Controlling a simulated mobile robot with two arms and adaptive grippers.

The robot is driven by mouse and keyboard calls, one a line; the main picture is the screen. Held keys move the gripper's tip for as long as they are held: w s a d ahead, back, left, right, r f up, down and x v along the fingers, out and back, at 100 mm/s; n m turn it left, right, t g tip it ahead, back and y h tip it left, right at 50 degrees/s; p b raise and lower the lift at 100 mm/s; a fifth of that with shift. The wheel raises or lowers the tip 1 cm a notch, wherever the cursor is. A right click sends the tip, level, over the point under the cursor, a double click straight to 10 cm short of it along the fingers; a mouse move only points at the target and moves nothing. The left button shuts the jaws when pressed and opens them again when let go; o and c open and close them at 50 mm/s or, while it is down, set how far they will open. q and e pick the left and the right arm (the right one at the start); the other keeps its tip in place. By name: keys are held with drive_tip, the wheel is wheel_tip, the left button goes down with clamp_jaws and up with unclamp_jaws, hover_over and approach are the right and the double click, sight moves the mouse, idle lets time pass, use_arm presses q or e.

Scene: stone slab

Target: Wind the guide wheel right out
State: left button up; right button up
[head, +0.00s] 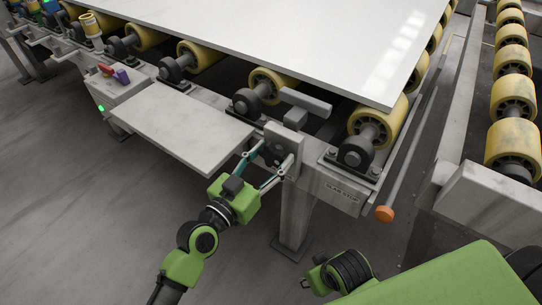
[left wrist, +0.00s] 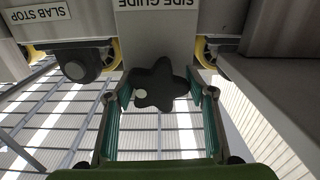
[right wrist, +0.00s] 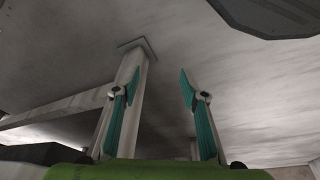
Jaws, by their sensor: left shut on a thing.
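The guide wheel is a black star-shaped knob (left wrist: 160,86) under the SIDE GUIDE label in the left wrist view. My left gripper (left wrist: 162,98) has a finger on each side of it and is shut on it. In the head view the left gripper (head: 270,160) reaches the grey bracket (head: 290,145) at the frame's front edge; the knob is mostly hidden there by the fingers. The grey side guide bar (head: 306,102) sits above the bracket, beside the white slab (head: 290,40). My right gripper (right wrist: 160,88) is open and empty, away from the wheel.
A grey shelf (head: 175,125) juts out left of the bracket. Yellow rollers (head: 378,120) carry the slab. An orange knob (head: 384,214) on a rod is at the right, near the SLAB STOP label. A frame leg (head: 296,215) stands below; the floor at front left is clear.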

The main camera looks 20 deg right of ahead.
use_arm(q)
drive_tip(key=n, duration=0.2)
drive_tip(key=shift+s+d+n+p, duration=0.1)
drive_tip(key=shift+n+p, duration=0.25)
drive_tip(key=shift+n, duration=0.55)
drive_tip(key=n+p, duration=0.1)
drive_tip(key=n, duration=0.3)
drive_tip(key=shift+s+d+n, duration=0.1)
drive_tip(key=shift+n, duration=0.2)
drive_tip(key=n, duration=0.3)
drive_tip(key=shift+n, duration=0.3)
drive_tip(key=n+p, duration=0.1)
drive_tip(key=n, duration=0.2)
drive_tip(key=shift+s+r, duration=0.1)
drive_tip(key=shift+n, duration=1.3)
use_arm(e)
wheel_tip(320, 180, down, 11)
drive_tip(key=s, duration=0.1)
drive_tip(key=shift+s+r+g, duration=0.2)
drive_tip(key=shift+s+g, duration=0.15)
drive_tip(key=shift+g, duration=0.05)
use_arm(q)
drive_tip(key=shift+r, duration=0.1)
